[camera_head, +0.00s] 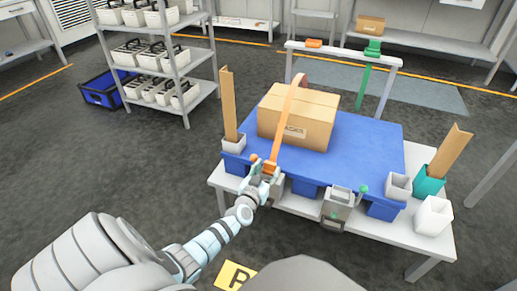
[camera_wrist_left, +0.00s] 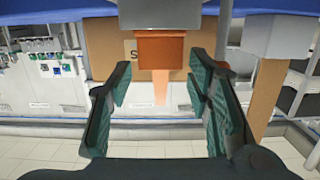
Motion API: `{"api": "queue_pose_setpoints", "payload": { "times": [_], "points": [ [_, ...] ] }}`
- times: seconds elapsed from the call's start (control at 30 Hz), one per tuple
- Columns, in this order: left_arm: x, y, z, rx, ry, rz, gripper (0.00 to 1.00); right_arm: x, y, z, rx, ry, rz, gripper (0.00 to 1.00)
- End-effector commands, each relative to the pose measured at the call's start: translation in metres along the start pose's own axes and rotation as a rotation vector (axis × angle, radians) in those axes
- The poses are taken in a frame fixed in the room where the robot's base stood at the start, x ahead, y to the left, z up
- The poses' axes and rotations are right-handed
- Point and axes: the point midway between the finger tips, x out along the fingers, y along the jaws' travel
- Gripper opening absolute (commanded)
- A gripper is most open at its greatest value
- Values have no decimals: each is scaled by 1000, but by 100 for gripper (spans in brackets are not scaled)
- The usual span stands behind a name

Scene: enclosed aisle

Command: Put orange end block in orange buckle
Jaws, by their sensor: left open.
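The orange end block (camera_head: 270,168) is at the front edge of the blue pallet. An orange strap (camera_head: 292,105) runs from it up and over the cardboard box (camera_head: 312,103). In the left wrist view the end block (camera_wrist_left: 160,56) sits against the grey buckle (camera_wrist_left: 160,15); how deep it sits in it I cannot tell. The orange buckle's knob (camera_head: 254,157) shows beside my gripper, which hides most of that buckle. My left gripper (camera_head: 266,174) is open, with its fingers (camera_wrist_left: 160,85) on both sides of the block and apart from it. My right gripper is out of view.
The blue pallet (camera_head: 370,150) lies on a white table (camera_head: 400,235). A second grey buckle with a green knob (camera_head: 338,205) is on the front edge. Corner posts (camera_head: 228,105) stand in holders. A rear rail (camera_head: 345,54) carries orange and green pieces. A shelf (camera_head: 165,60) stands at left.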

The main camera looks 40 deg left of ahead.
Motion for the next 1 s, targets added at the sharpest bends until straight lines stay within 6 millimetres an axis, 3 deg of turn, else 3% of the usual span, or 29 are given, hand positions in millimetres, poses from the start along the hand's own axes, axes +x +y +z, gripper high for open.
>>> {"api": "queue_pose_setpoints", "payload": {
  "times": [0.23,0.47,0.57,0.67,0.7,0.8,0.9,1.0],
  "points": [
    [-69,0,-3,0,-2,1,46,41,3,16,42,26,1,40],
    [-102,-5,10,10,-30,-33,46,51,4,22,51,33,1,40],
    [-126,-22,51,59,-167,-131,46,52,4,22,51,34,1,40],
    [-176,-31,127,149,-468,-193,46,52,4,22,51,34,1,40],
    [-202,-27,159,184,-613,-173,46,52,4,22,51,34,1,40],
    [-269,2,220,242,-917,-15,46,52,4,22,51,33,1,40],
    [-314,34,247,256,-1070,163,46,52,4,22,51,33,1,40],
    [-330,47,254,258,-1113,241,46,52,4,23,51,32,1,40]
  ]
}}
